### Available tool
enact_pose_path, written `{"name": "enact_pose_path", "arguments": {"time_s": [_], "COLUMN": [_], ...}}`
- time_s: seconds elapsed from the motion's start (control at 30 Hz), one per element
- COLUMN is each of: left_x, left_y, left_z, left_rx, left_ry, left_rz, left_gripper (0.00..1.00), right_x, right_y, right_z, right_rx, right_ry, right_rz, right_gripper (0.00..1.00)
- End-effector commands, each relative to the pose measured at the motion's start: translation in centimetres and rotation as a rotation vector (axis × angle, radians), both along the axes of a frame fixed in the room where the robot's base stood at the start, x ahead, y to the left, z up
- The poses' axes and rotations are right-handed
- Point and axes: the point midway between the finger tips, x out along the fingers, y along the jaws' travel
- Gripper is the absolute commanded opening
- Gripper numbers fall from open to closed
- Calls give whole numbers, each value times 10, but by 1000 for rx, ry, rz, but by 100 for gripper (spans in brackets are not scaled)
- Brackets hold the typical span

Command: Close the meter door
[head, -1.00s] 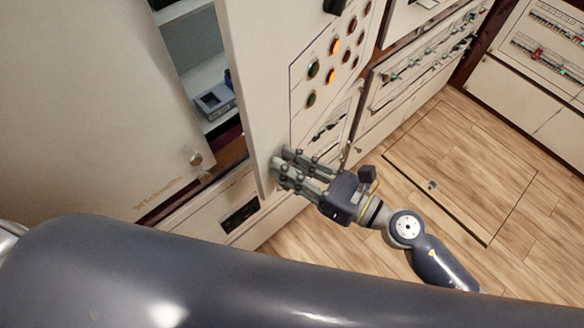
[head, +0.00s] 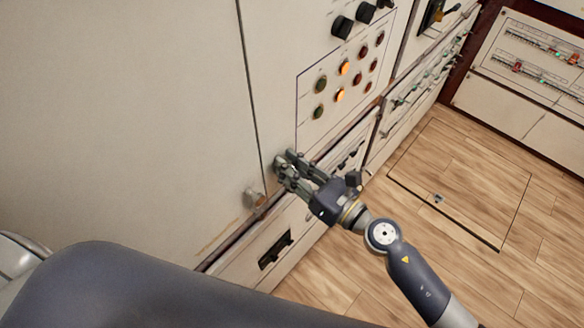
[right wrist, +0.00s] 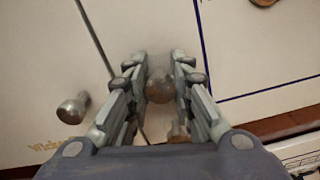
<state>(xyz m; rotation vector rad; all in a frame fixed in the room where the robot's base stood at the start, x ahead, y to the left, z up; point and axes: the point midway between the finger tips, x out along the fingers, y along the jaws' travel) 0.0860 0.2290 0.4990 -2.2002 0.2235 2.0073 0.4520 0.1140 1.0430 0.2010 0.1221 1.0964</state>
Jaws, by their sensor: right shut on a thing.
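The cabinet has two cream door panels side by side. The right one (head: 275,60), with the round lights and switches, is probably the meter door. It lies flush or nearly flush with the left panel (head: 120,90), with only a thin dark seam between them. My right gripper (head: 283,168) is at its lower left corner. In the right wrist view, its fingers are shut around a round metal knob (right wrist: 160,87). The left panel's knob (head: 254,197) stands just left of my gripper and also shows in the wrist view (right wrist: 73,108). My left gripper is out of view.
Black rotary switches (head: 342,27) and several round lights (head: 341,95) sit on the right panel. A lower panel with a black handle (head: 275,250) is below. More breaker panels (head: 535,55) stand at the right. The wooden floor (head: 450,175) is clear.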

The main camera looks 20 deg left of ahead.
Motion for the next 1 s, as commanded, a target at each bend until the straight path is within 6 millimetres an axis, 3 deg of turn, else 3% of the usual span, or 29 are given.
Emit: {"name": "enact_pose_path", "arguments": {"time_s": [0.2, 0.23, 0.3, 0.77, 1.0], "left_x": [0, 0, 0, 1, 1], "left_y": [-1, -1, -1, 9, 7], "left_z": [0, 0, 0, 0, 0], "left_rx": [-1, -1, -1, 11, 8], "left_ry": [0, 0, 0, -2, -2], "left_rz": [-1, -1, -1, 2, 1], "left_gripper": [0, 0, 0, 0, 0], "right_x": [-1, -1, 0, 0, -13], "right_y": [2, 2, 2, 1, -26], "right_z": [2, 2, 2, 3, 0], "right_rx": [7, 7, 7, 6, 3], "right_ry": [2, 2, 2, -1, 3], "right_rz": [2, 2, 2, 0, -2], "right_gripper": [0, 28, 43, 43, 43]}}
